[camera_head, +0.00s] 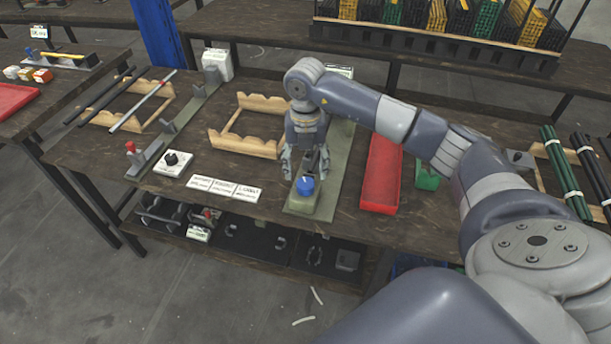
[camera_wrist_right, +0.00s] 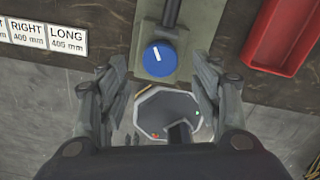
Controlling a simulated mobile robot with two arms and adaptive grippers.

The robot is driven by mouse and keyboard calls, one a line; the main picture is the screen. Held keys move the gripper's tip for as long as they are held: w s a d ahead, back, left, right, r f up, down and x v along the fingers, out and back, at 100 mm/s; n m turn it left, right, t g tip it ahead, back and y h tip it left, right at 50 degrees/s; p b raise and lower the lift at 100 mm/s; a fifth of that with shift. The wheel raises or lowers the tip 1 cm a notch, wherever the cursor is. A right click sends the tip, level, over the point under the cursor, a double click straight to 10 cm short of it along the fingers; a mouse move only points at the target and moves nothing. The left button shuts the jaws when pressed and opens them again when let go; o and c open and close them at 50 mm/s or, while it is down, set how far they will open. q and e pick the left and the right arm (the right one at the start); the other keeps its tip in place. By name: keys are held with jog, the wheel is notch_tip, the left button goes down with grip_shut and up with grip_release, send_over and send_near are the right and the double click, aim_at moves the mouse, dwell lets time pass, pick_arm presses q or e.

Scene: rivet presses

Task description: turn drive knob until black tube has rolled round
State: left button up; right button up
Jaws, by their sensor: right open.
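A blue knob (camera_head: 305,185) with a white mark sits at the near end of a grey-green base plate (camera_head: 327,200) on the workbench. In the right wrist view the blue knob (camera_wrist_right: 160,59) shows from above, its white line slightly tilted. A dark tube or shaft (camera_wrist_right: 172,12) runs away behind the knob; most of it is cut off there, and my arm hides it in the head view. My right gripper (camera_head: 305,172) is open, pointing down just above and behind the knob, apart from it. In the wrist view its fingers (camera_wrist_right: 165,95) are spread and empty.
Black tubes (camera_head: 100,95) lie on a wooden rack at left. A red tray (camera_head: 381,175) is close on the right. An empty wooden rack (camera_head: 222,139) stands behind.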

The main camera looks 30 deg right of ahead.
aim_at(305, 183)
notch_tip(305, 183, up, 7)
dwell(0.3)
jog(key=shift+r, duration=0.1)
notch_tip(305, 183, down, 13)
jog(key=m+b, duration=0.4)
jog(key=m, duration=0.2)
jog(key=shift+r, duration=0.1)
dwell(0.3)
jog(key=c, duration=1.1)
